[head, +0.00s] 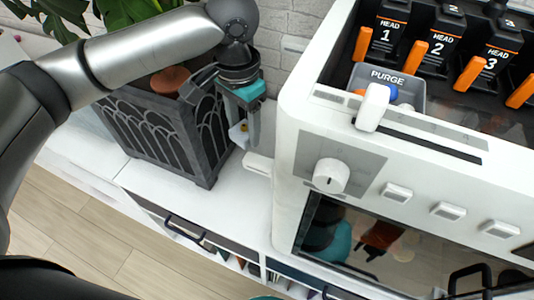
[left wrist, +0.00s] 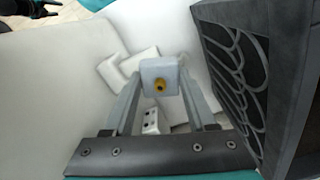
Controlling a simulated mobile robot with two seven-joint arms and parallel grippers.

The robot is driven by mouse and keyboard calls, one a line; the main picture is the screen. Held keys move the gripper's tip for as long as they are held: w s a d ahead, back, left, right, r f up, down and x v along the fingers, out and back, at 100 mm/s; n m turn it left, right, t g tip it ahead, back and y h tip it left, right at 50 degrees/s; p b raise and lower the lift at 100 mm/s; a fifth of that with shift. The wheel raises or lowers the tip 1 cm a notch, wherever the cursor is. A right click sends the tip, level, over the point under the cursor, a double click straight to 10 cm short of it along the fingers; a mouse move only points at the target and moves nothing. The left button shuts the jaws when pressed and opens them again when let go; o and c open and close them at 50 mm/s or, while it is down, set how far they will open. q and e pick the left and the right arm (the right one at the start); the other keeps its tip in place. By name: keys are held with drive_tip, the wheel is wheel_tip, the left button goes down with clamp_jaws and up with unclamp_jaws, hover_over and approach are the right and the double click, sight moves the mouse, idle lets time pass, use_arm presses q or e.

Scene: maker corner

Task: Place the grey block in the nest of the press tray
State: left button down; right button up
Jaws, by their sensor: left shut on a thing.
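My left gripper (head: 244,140) is shut on the grey block (left wrist: 152,67), a small light grey piece with a brass-coloured round insert. The block sits between the two fingertips in the left wrist view.
The dark planter box (head: 160,130), with arched sides, is close on the left. The white cabinet top (head: 235,205) is bare in front.

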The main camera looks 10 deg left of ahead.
use_arm(q)
drive_tip(key=w+d+m+p, duration=0.2)
drive_tip(key=w+m+p, duration=0.1)
drive_tip(key=m+p, duration=0.15)
use_arm(e)
wheel_tip(320, 180, up, 11)
drive_tip(key=p, duration=0.6)
use_arm(q)
drive_tip(key=m+b, duration=0.2)
drive_tip(key=m, duration=0.8)
hover_over(268, 180)
wheel_tip(268, 180, down, 5)
wheel_tip(268, 180, down, 18)
drive_tip(key=b, duration=2)
drive_tip(key=shift+b, duration=0.4)
drive_tip(key=shift+f, duration=0.15)
drive_tip(key=c, duration=0.6)
unclamp_jaws()
drive_tip(key=shift+f, duration=0.1)
drive_tip(key=shift+o, duration=0.5)
use_arm(e)
wheel_tip(268, 180, down, 23)
drive_tip(key=w, duration=0.1)
drive_tip(key=shift+w+d, duration=0.25)
drive_tip(key=shift+d, duration=0.05)
